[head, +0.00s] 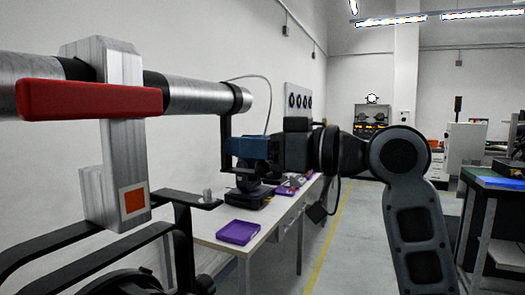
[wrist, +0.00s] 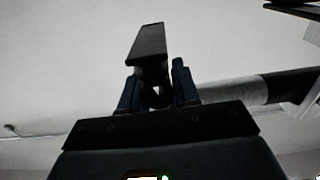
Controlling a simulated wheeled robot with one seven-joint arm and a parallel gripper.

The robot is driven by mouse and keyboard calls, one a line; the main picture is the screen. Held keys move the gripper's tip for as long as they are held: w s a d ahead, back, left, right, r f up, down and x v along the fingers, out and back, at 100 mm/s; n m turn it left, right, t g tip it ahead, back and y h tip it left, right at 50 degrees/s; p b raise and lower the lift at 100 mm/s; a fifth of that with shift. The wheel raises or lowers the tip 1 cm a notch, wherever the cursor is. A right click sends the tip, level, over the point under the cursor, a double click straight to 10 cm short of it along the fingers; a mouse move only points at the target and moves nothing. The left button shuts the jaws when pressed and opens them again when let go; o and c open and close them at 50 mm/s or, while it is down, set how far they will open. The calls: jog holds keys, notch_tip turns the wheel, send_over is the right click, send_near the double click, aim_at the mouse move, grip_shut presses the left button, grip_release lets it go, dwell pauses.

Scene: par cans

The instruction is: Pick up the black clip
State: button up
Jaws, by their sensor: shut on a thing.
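The black clip (head: 226,127) is a narrow dark upright piece just below the free end of the metal pipe in the head view. In the wrist view the black clip (wrist: 150,42) is a flat dark block rising from between the fingers. My gripper (head: 232,148) has blue fingers and is shut on the clip's lower part.
The metal pipe (head: 195,95) runs in from the left, with a red bar (head: 88,99) and a grey clamp block (head: 124,150) on it. A long table (head: 262,238) holding a purple box (head: 238,232) stands behind along the wall. The floor (head: 355,240) beyond is open.

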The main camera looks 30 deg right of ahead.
grip_shut()
